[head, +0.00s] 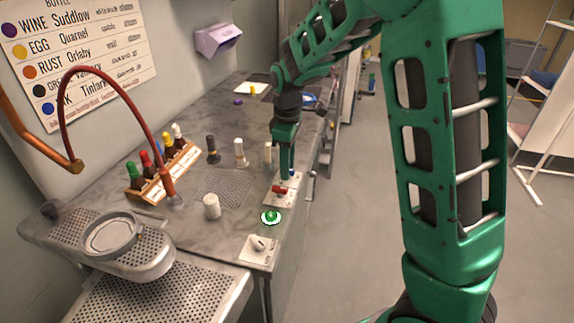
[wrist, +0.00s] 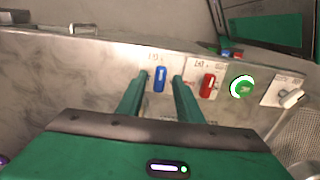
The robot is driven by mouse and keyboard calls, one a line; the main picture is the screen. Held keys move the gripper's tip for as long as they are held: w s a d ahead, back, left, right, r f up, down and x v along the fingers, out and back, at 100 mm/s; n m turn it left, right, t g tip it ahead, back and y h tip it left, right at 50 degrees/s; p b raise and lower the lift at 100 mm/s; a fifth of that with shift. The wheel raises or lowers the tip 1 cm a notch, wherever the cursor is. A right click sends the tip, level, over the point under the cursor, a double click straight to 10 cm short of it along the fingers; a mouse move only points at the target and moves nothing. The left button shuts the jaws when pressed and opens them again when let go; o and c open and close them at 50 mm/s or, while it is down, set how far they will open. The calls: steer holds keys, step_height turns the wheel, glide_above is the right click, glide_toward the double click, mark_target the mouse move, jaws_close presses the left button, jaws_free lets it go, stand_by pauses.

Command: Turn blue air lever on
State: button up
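The blue air lever (wrist: 159,79) is in the wrist view, upright on a pale labelled plate. My gripper (wrist: 161,84) is open, with one finger to each side of the blue lever in the picture and a gap on both sides. I cannot tell how far the fingertips are from the plate. In the head view my gripper (head: 284,177) points down at the plate by the counter's front edge. Only a sliver of the blue lever (head: 291,173) shows there, behind the fingers.
A red lever (wrist: 207,86) is just right of the blue one, then a green button (wrist: 242,87) and a white lever (wrist: 290,98).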

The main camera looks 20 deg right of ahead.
steer(key=shift+c, duration=0.6)
jaws_close()
steer(key=shift+d, duration=0.15)
